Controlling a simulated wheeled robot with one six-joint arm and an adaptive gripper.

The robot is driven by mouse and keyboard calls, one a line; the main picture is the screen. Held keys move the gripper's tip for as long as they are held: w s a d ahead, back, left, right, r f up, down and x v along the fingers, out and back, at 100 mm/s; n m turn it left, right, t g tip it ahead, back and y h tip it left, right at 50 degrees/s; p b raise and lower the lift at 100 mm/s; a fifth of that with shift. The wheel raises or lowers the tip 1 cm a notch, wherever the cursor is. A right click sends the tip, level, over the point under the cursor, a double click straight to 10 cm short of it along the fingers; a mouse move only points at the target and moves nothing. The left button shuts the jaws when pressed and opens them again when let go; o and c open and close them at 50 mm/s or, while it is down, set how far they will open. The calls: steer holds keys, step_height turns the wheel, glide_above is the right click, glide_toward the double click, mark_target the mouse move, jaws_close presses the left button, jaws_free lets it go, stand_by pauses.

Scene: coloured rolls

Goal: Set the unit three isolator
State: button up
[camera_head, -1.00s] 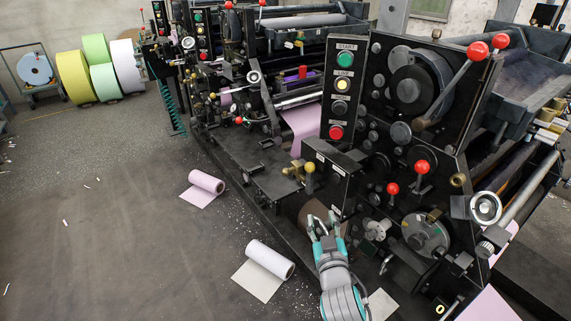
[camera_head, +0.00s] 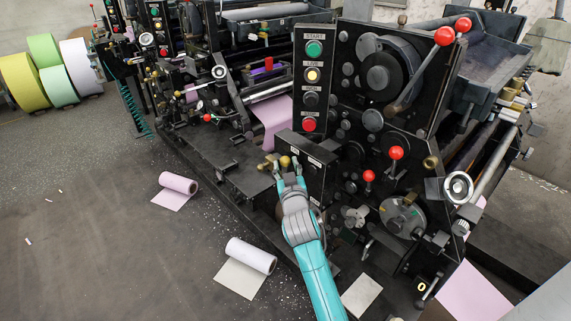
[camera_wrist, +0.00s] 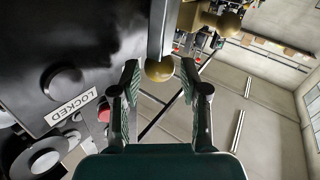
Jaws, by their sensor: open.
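A lever with a yellow-brass ball knob (camera_head: 284,161) stands at the front of a black box (camera_head: 306,160) on the press; no isolator label is readable in the head view. In the wrist view the brass ball (camera_wrist: 159,69) hangs at the end of a grey bar (camera_wrist: 162,28), between the fingertips. A label reading LOCKED (camera_wrist: 64,108) is on the dark panel at left. My gripper (camera_head: 288,178) is open just below the knob; the wrist view shows its fingers (camera_wrist: 160,84) spread either side of the ball. Contact cannot be told.
A button panel (camera_head: 311,85) rises behind the box. Red-knobbed levers (camera_head: 396,153) stand to the right. Another brass part (camera_head: 268,164) is close left of the knob. Paper rolls in pink (camera_head: 178,184) and white (camera_head: 250,257) lie on the floor at left, where the floor is mostly open.

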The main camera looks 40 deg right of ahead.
steer(key=shift+w+d, duration=0.35)
steer(key=shift+w, duration=0.25)
jaws_close()
